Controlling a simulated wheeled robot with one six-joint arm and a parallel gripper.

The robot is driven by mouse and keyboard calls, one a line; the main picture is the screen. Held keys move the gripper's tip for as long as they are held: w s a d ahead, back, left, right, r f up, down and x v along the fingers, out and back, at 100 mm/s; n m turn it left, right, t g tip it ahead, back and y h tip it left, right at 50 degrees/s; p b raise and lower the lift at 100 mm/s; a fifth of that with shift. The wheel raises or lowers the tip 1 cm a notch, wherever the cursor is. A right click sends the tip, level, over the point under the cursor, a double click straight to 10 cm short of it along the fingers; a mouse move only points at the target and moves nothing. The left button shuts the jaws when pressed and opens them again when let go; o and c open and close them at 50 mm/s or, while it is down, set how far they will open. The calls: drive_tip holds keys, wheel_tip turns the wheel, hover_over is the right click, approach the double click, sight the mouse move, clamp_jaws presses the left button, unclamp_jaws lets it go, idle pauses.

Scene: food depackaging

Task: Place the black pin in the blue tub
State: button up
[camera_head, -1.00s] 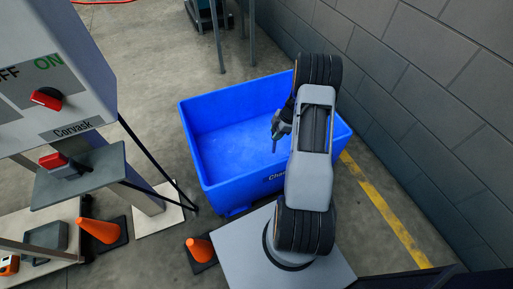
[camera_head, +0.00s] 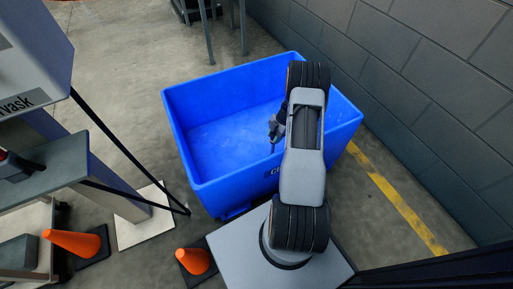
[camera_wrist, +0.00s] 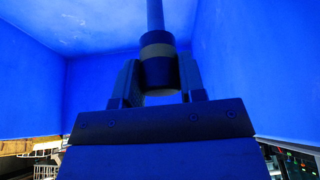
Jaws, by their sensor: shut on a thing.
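The blue tub (camera_head: 200,185) stands on the floor in the middle of the head view, open at the top. My gripper (camera_head: 274,132) is over the right part of its opening. The black pin shows in the wrist view as a dark rod (camera_wrist: 156,15) with a paler band and a dark collar. My gripper, also in the wrist view (camera_wrist: 159,80), is shut on the pin's collar end. Blue tub walls (camera_wrist: 30,90) surround it there. The pin is small in the head view, and its height above the tub floor cannot be told.
A grey machine with a dark shelf (camera_head: 45,178) is at the left.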

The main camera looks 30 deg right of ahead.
sight(273, 149)
wheel_tip(273, 149, down, 11)
drive_tip(key=b, duration=0.4)
drive_tip(key=shift+f, duration=0.1)
drive_tip(key=shift+f, duration=0.2)
drive_tip(key=o, duration=1.1)
drive_tip(key=shift+r, duration=0.15)
